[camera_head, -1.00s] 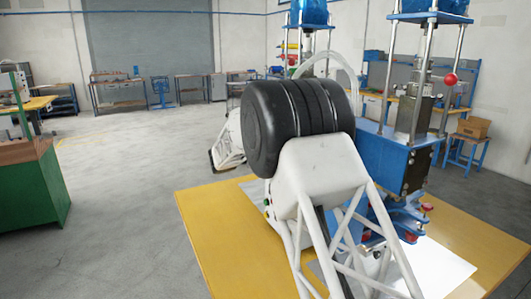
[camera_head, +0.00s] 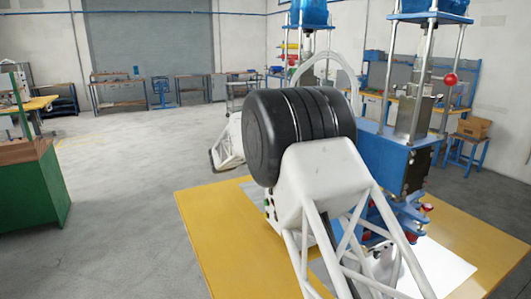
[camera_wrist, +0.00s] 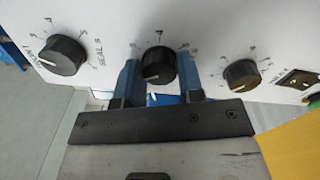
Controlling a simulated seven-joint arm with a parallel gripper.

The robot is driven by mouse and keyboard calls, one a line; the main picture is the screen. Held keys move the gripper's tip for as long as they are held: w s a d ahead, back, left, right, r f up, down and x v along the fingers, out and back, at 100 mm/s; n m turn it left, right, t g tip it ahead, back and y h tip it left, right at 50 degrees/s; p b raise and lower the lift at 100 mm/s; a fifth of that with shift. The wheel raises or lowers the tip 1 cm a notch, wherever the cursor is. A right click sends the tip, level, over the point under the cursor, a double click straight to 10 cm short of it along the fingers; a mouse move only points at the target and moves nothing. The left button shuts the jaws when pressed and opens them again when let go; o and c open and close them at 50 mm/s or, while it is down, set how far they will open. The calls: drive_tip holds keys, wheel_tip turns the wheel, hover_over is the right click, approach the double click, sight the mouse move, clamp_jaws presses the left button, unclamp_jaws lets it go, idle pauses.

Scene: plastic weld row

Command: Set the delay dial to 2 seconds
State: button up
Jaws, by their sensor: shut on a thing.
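In the wrist view, a white panel (camera_wrist: 205,25) carries three round black dials. The middle dial (camera_wrist: 159,64) sits between the two blue fingers of my gripper (camera_wrist: 160,68), which is shut on it. The dial's white pointer mark shows at its lower left edge; the numbers around it are too small to read surely. The left dial (camera_wrist: 62,55) is beside the label "SEAL S" and its mark is at lower left. I cannot read which dial is the delay dial. My gripper is hidden in the head view.
A dark socket or switch (camera_wrist: 298,79) is right of the dials. In the head view, a blue press machine (camera_head: 385,160) stands on the yellow table (camera_head: 215,225), behind my arm. A green cabinet (camera_head: 35,190) is far left, with open floor between.

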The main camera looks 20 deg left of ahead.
drive_tip(key=shift+m, duration=0.3)
drive_tip(key=o, duration=0.9)
drive_tip(key=shift+s+a, duration=0.1)
drive_tip(key=shift+v, duration=3.8)
